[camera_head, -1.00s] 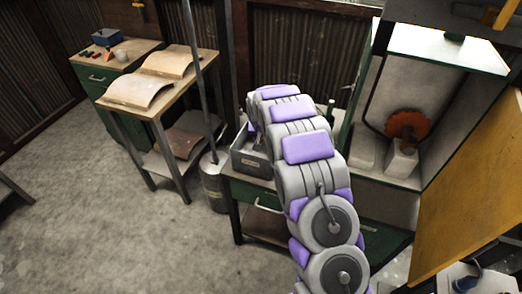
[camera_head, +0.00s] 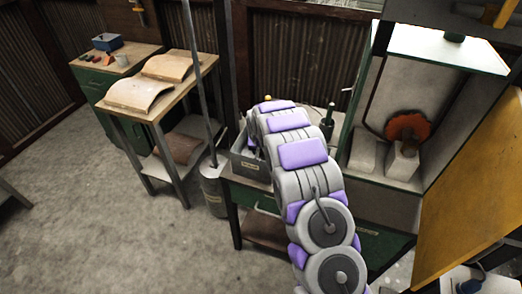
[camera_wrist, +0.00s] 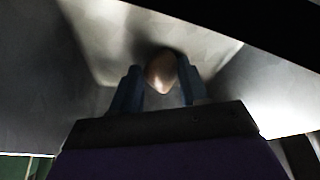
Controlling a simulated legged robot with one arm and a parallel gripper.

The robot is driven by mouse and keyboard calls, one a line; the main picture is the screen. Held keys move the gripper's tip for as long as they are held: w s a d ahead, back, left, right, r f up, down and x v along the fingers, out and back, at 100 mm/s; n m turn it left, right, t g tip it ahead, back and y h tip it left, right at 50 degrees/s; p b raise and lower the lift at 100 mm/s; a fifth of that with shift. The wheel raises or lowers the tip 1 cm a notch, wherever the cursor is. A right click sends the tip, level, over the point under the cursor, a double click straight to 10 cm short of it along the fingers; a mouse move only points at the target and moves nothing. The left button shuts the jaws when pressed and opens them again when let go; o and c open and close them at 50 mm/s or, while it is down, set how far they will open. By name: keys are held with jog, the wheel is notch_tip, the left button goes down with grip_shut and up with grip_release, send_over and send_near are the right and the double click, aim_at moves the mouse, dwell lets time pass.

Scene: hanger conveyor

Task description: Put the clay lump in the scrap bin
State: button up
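The clay lump (camera_wrist: 161,73) is a small brownish rounded piece in the wrist view. It sits between the two blue-grey fingers of my gripper (camera_wrist: 160,84), which flank it closely on both sides. Pale grey sloping walls (camera_wrist: 225,75) surround it, like the inside of a bin. In the head view, my arm reaches down at a grey box (camera_head: 250,166) with a small label, too small to read, on a green cabinet. This box looks like the scrap bin. My gripper and the lump are hidden behind my arm there.
A dark bottle (camera_head: 328,121) stands right of my arm. A cabinet with an orange wheel (camera_head: 407,128) and a yellow panel (camera_head: 470,190) are at the right. A metal bucket (camera_head: 213,192) and a wooden table (camera_head: 150,115) stand left.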

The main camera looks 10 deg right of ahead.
jog(key=o, duration=0.4)
jog(key=shift+s+a+f, duration=0.1)
jog(key=shift+s+f, duration=0.05)
jog(key=shift+f, duration=0.15)
jog(key=shift+o, duration=0.2)
jog(key=shift+f, duration=0.1)
jog(key=shift+s, duration=0.1)
jog(key=shift+d+r, duration=0.25)
jog(key=shift+r, duration=0.3)
jog(key=s+r+g+p, duration=0.1)
jog(key=s+r, duration=0.6)
jog(key=r, duration=0.2)
jog(key=s+r+p, duration=0.2)
jog(key=s+r, duration=0.5)
jog(key=r, duration=0.3)
jog(key=s+r+n+g, duration=0.1)
jog(key=s+r+g, duration=0.1)
jog(key=s, duration=1.9)
jog(key=s+a+r+n+g+y, duration=0.1)
jog(key=s+r+g, duration=0.2)
jog(key=s, duration=1.7)
notch_tip(320, 180, up, 3)
jog(key=shift+s+a+f+n, duration=0.2)
jog(key=shift+s+a+n, duration=0.1)
jog(key=shift+s, duration=0.1)
